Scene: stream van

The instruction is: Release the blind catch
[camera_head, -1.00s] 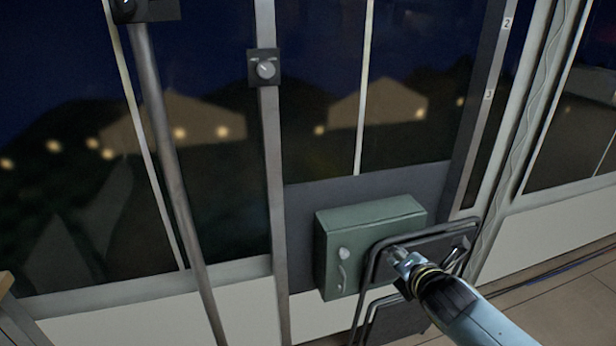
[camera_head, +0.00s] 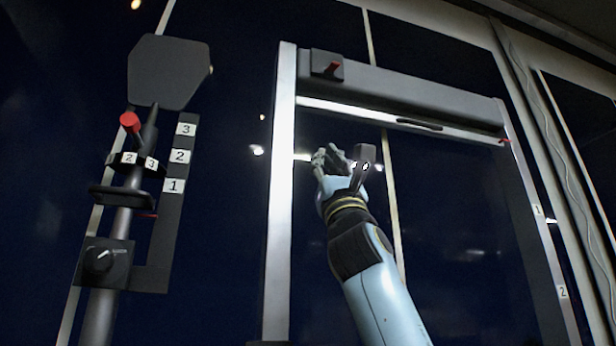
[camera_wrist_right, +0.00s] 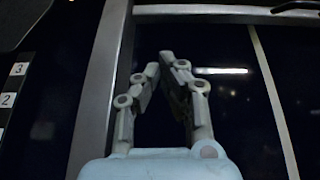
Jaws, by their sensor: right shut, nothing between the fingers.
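Below the housing runs the pale blind bar (camera_head: 360,113) with a dark handle (camera_head: 420,125); the bar also shows in the right wrist view (camera_wrist_right: 200,14). My right gripper (camera_head: 332,154) is shut and empty, below the bar and the catch and apart from both. Its closed fingers show in the right wrist view (camera_wrist_right: 172,62), pointing up. The catch is not seen there. My left gripper is out of view.
The light left post (camera_head: 280,200) stands left of my right gripper. Further left is a pole with a red knob (camera_head: 130,122), a black dial box (camera_head: 103,262) and a numbered strip (camera_head: 174,185). The numbered right post (camera_head: 535,210) stands clear of my arm.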

